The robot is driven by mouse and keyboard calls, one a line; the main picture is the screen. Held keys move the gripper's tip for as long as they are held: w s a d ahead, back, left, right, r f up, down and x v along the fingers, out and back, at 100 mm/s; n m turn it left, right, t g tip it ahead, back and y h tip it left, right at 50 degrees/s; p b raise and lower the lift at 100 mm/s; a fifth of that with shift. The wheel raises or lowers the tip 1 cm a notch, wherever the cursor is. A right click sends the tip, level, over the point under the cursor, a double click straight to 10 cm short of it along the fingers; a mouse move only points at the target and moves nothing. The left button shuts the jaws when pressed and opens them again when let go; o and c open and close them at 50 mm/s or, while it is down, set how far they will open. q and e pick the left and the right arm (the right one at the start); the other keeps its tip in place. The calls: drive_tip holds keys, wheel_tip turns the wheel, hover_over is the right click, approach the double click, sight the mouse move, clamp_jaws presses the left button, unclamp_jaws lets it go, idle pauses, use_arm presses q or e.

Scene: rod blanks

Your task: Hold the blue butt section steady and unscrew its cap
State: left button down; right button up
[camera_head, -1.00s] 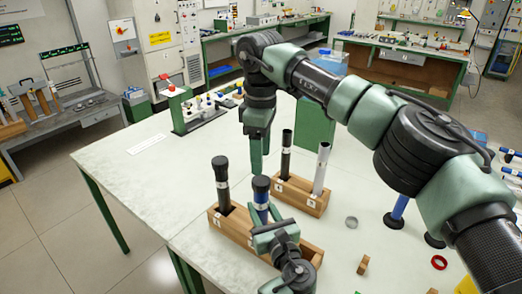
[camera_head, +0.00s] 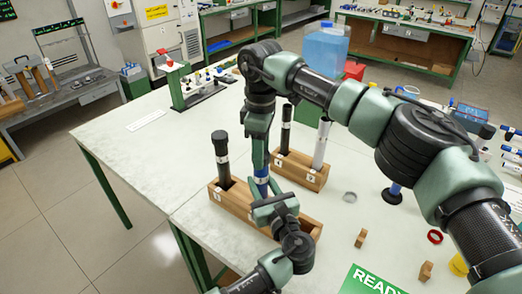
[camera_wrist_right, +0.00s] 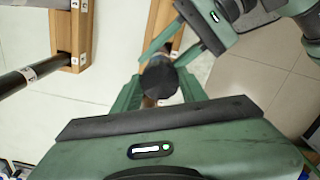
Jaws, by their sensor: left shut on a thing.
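The blue butt section (camera_head: 262,187) stands upright in the front wooden rack (camera_head: 238,207). My left gripper (camera_head: 265,198) is shut on it below its cap. My right gripper (camera_head: 258,160) points down over its top from above. In the right wrist view the round black cap (camera_wrist_right: 160,80) lies between the two green fingers of my right gripper (camera_wrist_right: 160,92), which are open, one on each side. The cap is hidden behind my right gripper in the head view. Part of my left gripper (camera_wrist_right: 163,50) shows just beyond the cap in the wrist view.
A dark rod with a black cap (camera_head: 221,158) stands left in the same rack. A second rack (camera_head: 300,168) behind holds a black rod (camera_head: 286,125) and a silver rod (camera_head: 322,143). A grey ring (camera_head: 350,197) and a red ring (camera_head: 435,237) lie to the right. The left table area is clear.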

clamp_jaws()
drive_tip(key=n, duration=0.7)
drive_tip(key=shift+n, duration=0.3)
drive_tip(key=n, duration=1.4)
drive_tip(key=shift+r+n, duration=0.1)
drive_tip(key=shift+n, duration=0.3)
drive_tip(key=n, duration=1.4)
drive_tip(key=shift+n, duration=0.3)
drive_tip(key=n, duration=0.4)
drive_tip(key=shift+n, duration=0.4)
drive_tip(key=n, duration=1.2)
drive_tip(key=shift+r+n, duration=0.1)
drive_tip(key=shift+n, duration=0.2)
drive_tip(key=shift+r, duration=0.15)
drive_tip(key=shift+r, duration=0.95)
